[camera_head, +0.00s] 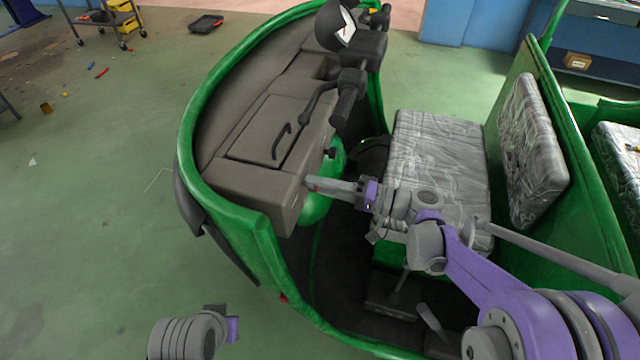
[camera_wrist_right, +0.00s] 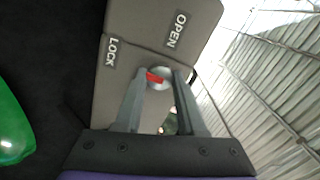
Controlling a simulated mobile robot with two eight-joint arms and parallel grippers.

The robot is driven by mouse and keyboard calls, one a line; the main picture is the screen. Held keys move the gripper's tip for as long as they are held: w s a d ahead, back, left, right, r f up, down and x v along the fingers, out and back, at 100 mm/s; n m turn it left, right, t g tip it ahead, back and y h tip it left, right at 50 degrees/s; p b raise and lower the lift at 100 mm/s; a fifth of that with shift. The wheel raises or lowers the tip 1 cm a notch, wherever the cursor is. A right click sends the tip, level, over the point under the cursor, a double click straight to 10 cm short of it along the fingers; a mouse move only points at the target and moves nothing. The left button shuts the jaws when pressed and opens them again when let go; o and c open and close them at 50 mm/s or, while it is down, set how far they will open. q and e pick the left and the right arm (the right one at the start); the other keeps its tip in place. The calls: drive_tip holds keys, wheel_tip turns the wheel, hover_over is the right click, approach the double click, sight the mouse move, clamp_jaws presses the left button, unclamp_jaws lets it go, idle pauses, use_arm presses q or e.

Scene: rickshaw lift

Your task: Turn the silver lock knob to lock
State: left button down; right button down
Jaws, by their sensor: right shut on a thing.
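The silver lock knob (camera_wrist_right: 159,78) with a red bar shows in the right wrist view, on a grey panel (camera_wrist_right: 125,20) with the labels LOCK (camera_wrist_right: 111,52) and OPEN (camera_wrist_right: 176,29). My right gripper (camera_wrist_right: 159,82) has its two fingers around the knob and is shut on it. In the head view my right gripper (camera_head: 312,184) reaches the lower right side of the rickshaw's grey dashboard (camera_head: 255,185), and its fingertips hide most of the knob. My left gripper (camera_head: 222,322) shows only in part at the bottom left, away from the rickshaw; its fingers cannot be made out.
The green rickshaw body (camera_head: 262,250) curves around the dashboard. Black handlebars (camera_head: 350,85) rise above it, and a plastic-covered seat (camera_head: 435,150) is to the right. The green floor (camera_head: 90,220) at left is mostly clear, with small scattered items.

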drive_tip(key=c, duration=0.5)
unclamp_jaws()
drive_tip(key=v, duration=1.1)
drive_tip(key=shift+a, duration=0.15)
drive_tip(key=s+a+f+m+g+h+p, duration=0.15)
drive_tip(key=s+a+h+p, duration=0.25)
drive_tip(key=s+h, duration=0.4)
drive_tip(key=s+d+f+n+t+h+p, duration=0.1)
drive_tip(key=s+d+n+h+p, duration=0.1)
drive_tip(key=s+d+h+p, duration=0.3)
drive_tip(key=s+d+h, duration=0.4)
drive_tip(key=s+d, duration=0.1)
drive_tip(key=s, duration=0.1)
drive_tip(key=shift+d, duration=0.3)
